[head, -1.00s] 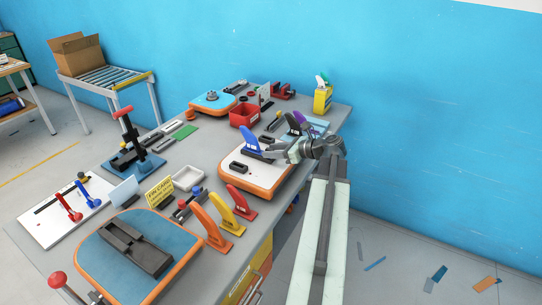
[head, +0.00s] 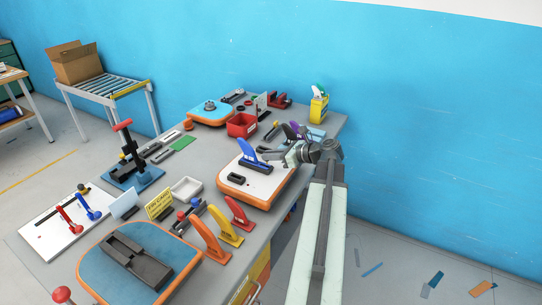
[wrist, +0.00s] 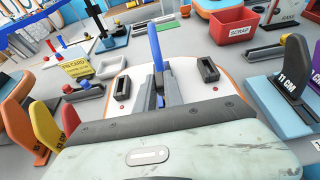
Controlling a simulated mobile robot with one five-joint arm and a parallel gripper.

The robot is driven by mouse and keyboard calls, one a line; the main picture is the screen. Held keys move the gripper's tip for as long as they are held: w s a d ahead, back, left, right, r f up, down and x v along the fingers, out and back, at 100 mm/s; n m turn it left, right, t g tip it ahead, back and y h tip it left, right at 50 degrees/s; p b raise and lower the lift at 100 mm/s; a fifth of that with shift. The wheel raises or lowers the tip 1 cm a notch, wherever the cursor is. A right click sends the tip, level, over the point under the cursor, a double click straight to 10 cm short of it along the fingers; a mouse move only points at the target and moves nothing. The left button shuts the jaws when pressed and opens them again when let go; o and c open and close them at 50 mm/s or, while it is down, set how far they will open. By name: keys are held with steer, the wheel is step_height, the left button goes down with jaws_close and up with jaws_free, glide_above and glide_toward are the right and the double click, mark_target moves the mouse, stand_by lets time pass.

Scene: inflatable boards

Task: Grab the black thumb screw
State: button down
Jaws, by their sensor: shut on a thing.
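A blue fin (head: 248,151) stands upright on the white-topped, orange-edged board (head: 232,187). My gripper (head: 268,155) is low over this board, at the near right end of the fin. In the wrist view, my gripper (wrist: 160,95) has a finger on each side of the blue fin (wrist: 156,45), seen edge-on. The fingers are shut, with blue showing between them. I cannot make out a black thumb screw; any at the fin's base is hidden by the fingers.
A red scrap bin (wrist: 233,25) stands behind. Orange (head: 209,237), yellow (head: 223,227) and red fins stand at the near left. A black fin (wrist: 289,72) stands at right.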

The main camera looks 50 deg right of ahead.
steer(key=s+r, duration=0.2)
steer(key=s, duration=1.4)
steer(key=shift+p, duration=0.4)
